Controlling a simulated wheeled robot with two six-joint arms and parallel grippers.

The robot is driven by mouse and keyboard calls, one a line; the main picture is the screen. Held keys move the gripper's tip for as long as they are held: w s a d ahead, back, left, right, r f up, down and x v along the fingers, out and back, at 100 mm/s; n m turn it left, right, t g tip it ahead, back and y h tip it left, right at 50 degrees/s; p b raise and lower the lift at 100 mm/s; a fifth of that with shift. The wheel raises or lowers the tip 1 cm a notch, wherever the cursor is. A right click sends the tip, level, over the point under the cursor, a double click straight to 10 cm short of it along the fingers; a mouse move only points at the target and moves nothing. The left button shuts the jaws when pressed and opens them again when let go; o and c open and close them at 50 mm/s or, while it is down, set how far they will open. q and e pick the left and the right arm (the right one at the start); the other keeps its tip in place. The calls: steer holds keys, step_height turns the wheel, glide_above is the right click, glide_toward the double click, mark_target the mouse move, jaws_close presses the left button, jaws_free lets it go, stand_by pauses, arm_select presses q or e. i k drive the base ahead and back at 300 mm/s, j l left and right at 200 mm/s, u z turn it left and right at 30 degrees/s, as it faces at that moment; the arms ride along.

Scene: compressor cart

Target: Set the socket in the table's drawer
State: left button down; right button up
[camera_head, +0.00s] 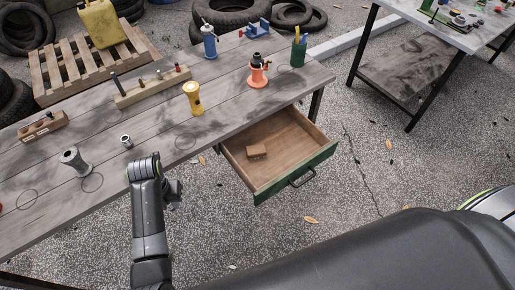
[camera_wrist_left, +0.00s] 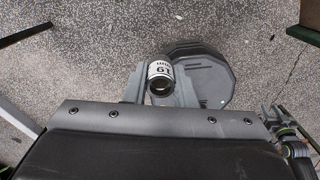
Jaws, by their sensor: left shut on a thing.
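My left gripper (camera_head: 174,190) is beside the front edge of the table, left of the drawer. In the left wrist view its fingers (camera_wrist_left: 161,84) are shut on a short silver socket (camera_wrist_left: 160,70) with dark size markings and a dark round opening. The socket cannot be made out in the head view, where the gripper and wrist hide it. The table's drawer (camera_head: 325,157) is pulled open, with a green front, a dark handle and bare wooden walls.
The wooden table (camera_head: 70,210) holds a small metal cylinder (camera_head: 126,141), a grey spool-like part (camera_head: 74,160), a yellow flashlight (camera_head: 192,98), an orange jack (camera_head: 258,72) and a wooden rack (camera_head: 150,87). Most of the drawer floor is clear. A second table (camera_head: 408,12) stands at upper right.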

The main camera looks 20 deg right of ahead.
mark_target(286, 144)
steer(key=z, duration=1.2)
steer(key=i+j+z, duration=0.1)
steer(key=z, duration=0.3)
steer(key=j+z, duration=0.4)
steer(key=i+j+z, duration=0.1)
steer(key=z, duration=0.3)
steer(key=j, duration=0.6)
steer(key=i+j, duration=0.1)
steer(key=j, duration=0.5)
